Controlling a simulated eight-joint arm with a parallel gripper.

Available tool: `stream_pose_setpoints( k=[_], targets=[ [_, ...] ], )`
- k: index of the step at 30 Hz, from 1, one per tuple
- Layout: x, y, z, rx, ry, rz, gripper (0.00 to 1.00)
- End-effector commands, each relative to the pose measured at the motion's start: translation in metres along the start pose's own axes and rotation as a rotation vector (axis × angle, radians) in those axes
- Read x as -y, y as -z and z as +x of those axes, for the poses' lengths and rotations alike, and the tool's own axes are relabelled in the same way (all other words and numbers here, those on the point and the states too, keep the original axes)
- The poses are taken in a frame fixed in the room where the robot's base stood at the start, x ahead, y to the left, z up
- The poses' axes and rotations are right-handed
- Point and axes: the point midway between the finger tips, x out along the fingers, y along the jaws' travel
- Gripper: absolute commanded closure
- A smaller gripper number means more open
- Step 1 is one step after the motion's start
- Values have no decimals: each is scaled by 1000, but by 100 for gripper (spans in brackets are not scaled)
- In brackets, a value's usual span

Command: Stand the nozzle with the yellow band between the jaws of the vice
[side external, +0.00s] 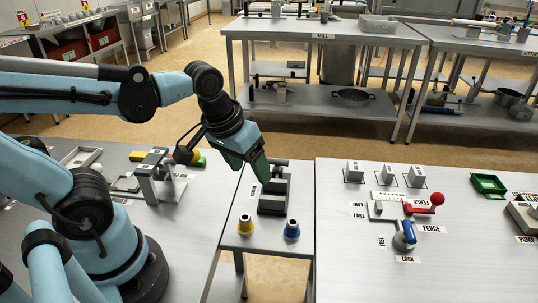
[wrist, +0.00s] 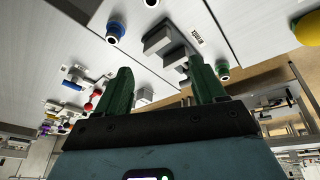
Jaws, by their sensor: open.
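The nozzle with the yellow band (side external: 245,225) stands upright at the near left of the small middle table in the side view. I cannot make it out in the wrist view. The vice (side external: 273,197) is a dark grey block behind it; its pale jaws show in the wrist view (wrist: 157,41), with a gap between them. A nozzle with a blue band (side external: 292,231) stands to the right of the yellow one, also in the wrist view (wrist: 115,30). My gripper (side external: 257,170) has green fingers, spread and empty (wrist: 160,68), above the vice's left side.
The right table holds a blue-handled lock (side external: 404,237), a red-knobbed lever (side external: 425,206) and a green tray (side external: 488,184). A grey stand (side external: 152,182) is on the left table.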

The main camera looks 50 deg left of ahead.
Motion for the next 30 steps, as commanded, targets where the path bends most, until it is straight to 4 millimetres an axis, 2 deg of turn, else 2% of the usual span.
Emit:
stream_pose_setpoints(
  k=[3,9,14,30],
  targets=[
    [-6,-10,1,153,51,-132,31],
    [-11,-21,-1,294,133,-272,31],
    [-10,-26,6,314,148,-295,31],
    [-5,-43,58,311,146,-292,31]
  ],
)
